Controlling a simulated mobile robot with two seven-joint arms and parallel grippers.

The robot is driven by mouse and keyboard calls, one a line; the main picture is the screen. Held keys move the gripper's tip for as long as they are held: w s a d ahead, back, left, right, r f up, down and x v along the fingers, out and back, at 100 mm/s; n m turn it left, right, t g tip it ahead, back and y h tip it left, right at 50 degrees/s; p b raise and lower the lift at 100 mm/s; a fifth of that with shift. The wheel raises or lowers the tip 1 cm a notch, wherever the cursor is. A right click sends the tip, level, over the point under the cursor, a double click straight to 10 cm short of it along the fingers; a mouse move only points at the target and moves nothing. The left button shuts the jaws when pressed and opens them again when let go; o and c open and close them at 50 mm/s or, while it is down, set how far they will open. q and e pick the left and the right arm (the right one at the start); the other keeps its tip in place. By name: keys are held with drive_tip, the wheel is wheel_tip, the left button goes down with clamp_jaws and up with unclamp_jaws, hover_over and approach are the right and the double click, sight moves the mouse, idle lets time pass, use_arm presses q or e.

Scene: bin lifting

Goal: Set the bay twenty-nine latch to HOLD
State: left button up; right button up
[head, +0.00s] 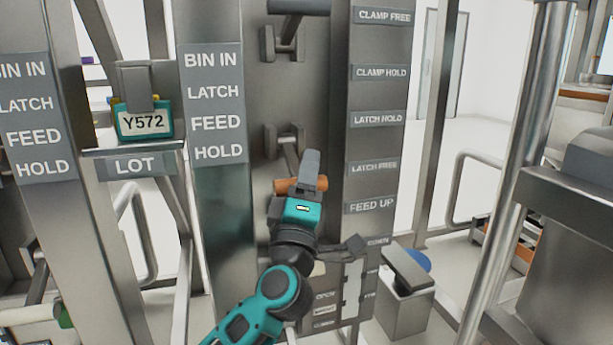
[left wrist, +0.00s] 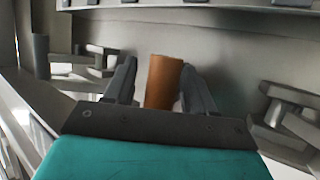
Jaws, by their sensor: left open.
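The latch lever has an orange-brown grip (head: 285,186) and hangs from a grey bracket (head: 283,138) on the steel panel. The grip sits slightly below the height of the LATCH FREE label (head: 374,167) and well below the LATCH HOLD label (head: 378,118). My left gripper (head: 308,168) is at the grip and partly covers it. In the left wrist view the grip (left wrist: 163,82) stands between the two open fingers (left wrist: 157,85), with a gap on at least one side. I see no bay number. My right gripper is not in view.
Another dark lever (head: 285,38) is above on the same panel, beside the CLAMP labels (head: 380,72). A FEED UP label (head: 371,205) is lower. A grey box (head: 404,312) stands at lower right.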

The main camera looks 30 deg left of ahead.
use_arm(q)
drive_tip(key=shift+c, duration=0.2)
clamp_jaws()
idle(0.4)
